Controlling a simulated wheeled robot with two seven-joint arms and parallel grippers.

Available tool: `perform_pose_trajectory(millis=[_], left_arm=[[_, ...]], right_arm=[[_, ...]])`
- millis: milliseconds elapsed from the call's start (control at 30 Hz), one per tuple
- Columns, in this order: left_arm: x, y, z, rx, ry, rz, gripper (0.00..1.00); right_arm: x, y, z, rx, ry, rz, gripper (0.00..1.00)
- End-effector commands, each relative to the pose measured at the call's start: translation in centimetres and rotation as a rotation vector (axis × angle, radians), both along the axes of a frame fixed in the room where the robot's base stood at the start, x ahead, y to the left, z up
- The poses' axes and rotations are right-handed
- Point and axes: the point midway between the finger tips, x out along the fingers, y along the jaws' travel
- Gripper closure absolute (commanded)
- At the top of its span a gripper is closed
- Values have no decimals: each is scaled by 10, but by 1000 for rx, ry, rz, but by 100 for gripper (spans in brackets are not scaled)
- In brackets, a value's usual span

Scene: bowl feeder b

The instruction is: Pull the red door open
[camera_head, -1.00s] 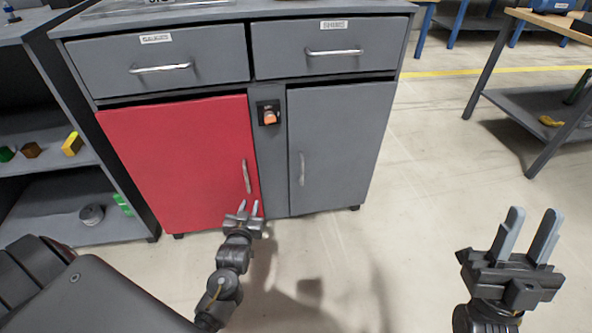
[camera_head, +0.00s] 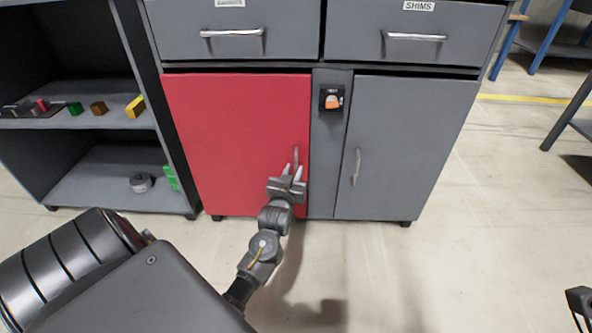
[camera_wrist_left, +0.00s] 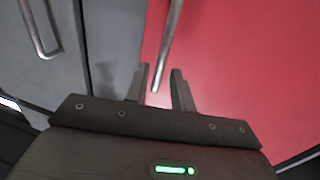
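The red door (camera_head: 238,135) is the left door of a grey cabinet and looks shut. Its upright metal handle (camera_head: 296,158) is near the door's right edge. My left gripper (camera_head: 290,172) is at the lower part of this handle. In the left wrist view, the left gripper (camera_wrist_left: 159,75) has its fingers apart, one on each side of the handle's (camera_wrist_left: 168,45) end, with visible gaps. The red door (camera_wrist_left: 240,70) fills the right of that view. My right gripper (camera_head: 580,302) is only partly in view at the lower right edge.
A grey door (camera_head: 405,150) with its own handle (camera_head: 356,167) is to the right. An orange switch (camera_head: 333,102) sits between the doors, drawers (camera_head: 235,32) above. An open shelf (camera_head: 80,120) with small blocks stands left. The floor (camera_head: 480,240) at right is clear.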

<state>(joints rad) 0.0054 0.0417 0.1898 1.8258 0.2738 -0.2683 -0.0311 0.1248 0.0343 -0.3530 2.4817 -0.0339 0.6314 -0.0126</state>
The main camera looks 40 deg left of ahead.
Motion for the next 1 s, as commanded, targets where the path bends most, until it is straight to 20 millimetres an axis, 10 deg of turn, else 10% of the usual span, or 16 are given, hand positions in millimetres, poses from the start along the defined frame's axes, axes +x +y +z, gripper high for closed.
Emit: perform_pose_trajectory(millis=[600, 800, 1000], left_arm=[[32, 15, 0, 0, 1, -1, 75], [32, 15, 0, 0, 1, -1, 100], [32, 15, 0, 0, 1, -1, 100]], right_arm=[[-6, 8, 5, -9, -48, 30, 67], [-6, 8, 5, -9, -48, 30, 67], [-6, 8, 5, -9, -48, 30, 67]])
